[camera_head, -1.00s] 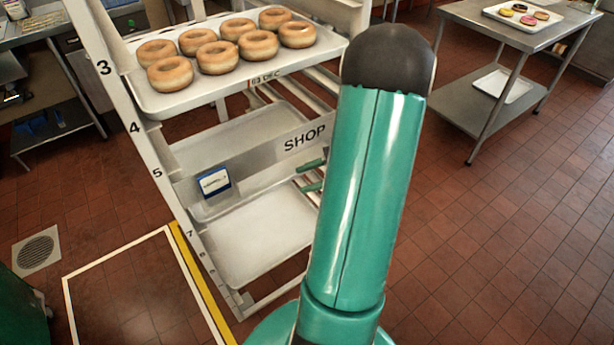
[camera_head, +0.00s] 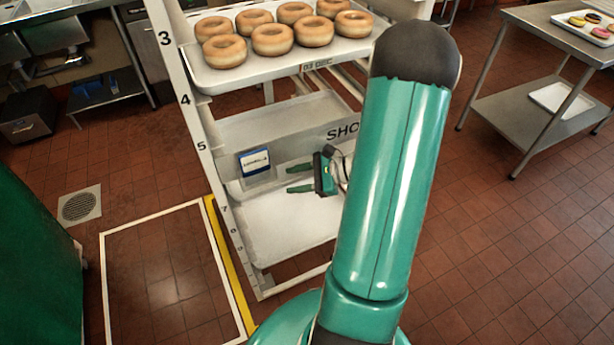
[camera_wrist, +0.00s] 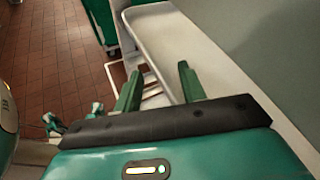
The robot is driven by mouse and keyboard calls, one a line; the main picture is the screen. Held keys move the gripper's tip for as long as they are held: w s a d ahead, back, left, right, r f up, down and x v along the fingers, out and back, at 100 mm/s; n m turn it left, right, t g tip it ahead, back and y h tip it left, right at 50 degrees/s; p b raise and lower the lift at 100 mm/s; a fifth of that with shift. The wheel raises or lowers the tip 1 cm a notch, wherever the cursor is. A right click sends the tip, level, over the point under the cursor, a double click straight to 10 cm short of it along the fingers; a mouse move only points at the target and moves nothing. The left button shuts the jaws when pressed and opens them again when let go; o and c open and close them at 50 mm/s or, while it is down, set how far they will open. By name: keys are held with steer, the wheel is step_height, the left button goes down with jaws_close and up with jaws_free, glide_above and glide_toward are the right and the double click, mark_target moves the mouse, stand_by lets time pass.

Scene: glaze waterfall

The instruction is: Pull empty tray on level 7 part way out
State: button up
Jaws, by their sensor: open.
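The empty, pale tray (camera_head: 290,228) lies low in the white rack, beside the 7 on the rack's left post. It also shows in the wrist view as a long, pale tray with a raised rim (camera_wrist: 172,42). My gripper (camera_head: 288,179) is in front of the rack, above this tray in the picture, its two green fingers pointing left. The fingers are apart with nothing between them. In the wrist view my gripper (camera_wrist: 159,72) has its fingertips over the tray's near end. I cannot tell whether they touch it.
A tray of doughnuts (camera_head: 272,38) sits on level 3. A grey panel marked SHOP, with a blue-and-white box (camera_head: 255,162), is above the empty tray. A yellow line (camera_head: 228,262) and white floor frame lie left of the rack. A steel table (camera_head: 540,100) stands right.

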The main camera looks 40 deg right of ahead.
steer(key=shift+c, duration=0.2)
jaws_close()
steer(key=shift+s, duration=0.1)
